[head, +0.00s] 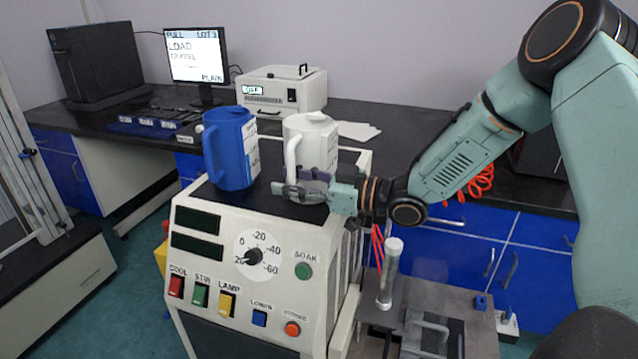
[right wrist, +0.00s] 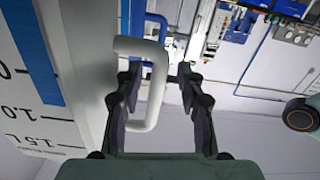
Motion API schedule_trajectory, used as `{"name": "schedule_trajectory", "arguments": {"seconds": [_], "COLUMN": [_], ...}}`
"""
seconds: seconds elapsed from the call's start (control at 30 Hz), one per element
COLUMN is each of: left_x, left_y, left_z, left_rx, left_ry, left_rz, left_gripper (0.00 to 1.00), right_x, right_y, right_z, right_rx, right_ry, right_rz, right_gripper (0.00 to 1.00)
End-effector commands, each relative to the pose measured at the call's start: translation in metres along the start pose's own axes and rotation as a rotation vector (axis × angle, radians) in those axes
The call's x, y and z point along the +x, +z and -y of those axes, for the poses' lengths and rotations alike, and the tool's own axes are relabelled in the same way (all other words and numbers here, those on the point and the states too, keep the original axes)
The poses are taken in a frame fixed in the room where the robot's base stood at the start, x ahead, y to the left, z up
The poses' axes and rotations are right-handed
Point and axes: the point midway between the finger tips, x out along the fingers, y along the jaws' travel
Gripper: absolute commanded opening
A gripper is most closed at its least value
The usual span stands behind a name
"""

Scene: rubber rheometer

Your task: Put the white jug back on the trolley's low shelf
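The white jug (head: 316,140) stands upright on the dark top of the cream control unit (head: 250,262), beside a blue jug (head: 236,150). Its handle (head: 292,158) is on the left, facing the front. My right gripper (head: 290,189) reaches in from the right at the jug's lower front. In the right wrist view the gripper (right wrist: 160,100) is open, with the white handle (right wrist: 154,85) between its fingers. A gap shows between the handle and the right-hand finger. The jug's wall with scale marks (right wrist: 35,115) is at the left. I cannot make out the trolley's low shelf. My left gripper is out of view.
The blue jug stands close on the left. A metal fixture with an upright cylinder (head: 390,272) stands low at the right, below my right arm. Behind are a black bench with a monitor (head: 196,55) and a white boxed instrument (head: 281,90). Green floor (head: 125,270) shows at left.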

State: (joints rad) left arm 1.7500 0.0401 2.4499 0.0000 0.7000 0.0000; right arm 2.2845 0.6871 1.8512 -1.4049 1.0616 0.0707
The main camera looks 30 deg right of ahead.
Motion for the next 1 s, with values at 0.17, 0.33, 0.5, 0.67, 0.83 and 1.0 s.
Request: {"name": "schedule_trajectory", "arguments": {"seconds": [0.17,0.33,0.5,0.67,0.83,1.0], "left_x": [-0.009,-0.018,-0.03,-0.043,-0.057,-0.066], "left_y": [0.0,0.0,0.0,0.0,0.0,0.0], "left_z": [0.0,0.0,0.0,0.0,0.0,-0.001], "left_rx": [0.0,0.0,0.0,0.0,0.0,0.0], "left_ry": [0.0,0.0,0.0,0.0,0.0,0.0], "left_rz": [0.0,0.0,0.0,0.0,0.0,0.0], "left_gripper": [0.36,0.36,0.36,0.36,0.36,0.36], "right_x": [-0.021,-0.041,-0.06,-0.078,-0.096,-0.107], "right_y": [-0.003,-0.003,-0.004,-0.004,-0.004,-0.003], "right_z": [-0.001,-0.001,-0.001,-0.001,-0.001,-0.001], "right_rx": [0.002,0.003,0.003,0.002,0.002,0.0], "right_ry": [0.004,0.005,0.004,0.004,0.003,0.002], "right_rz": [-0.004,-0.005,-0.005,-0.004,-0.003,-0.002], "right_gripper": [0.38,0.38,0.38,0.38,0.38,0.38]}}
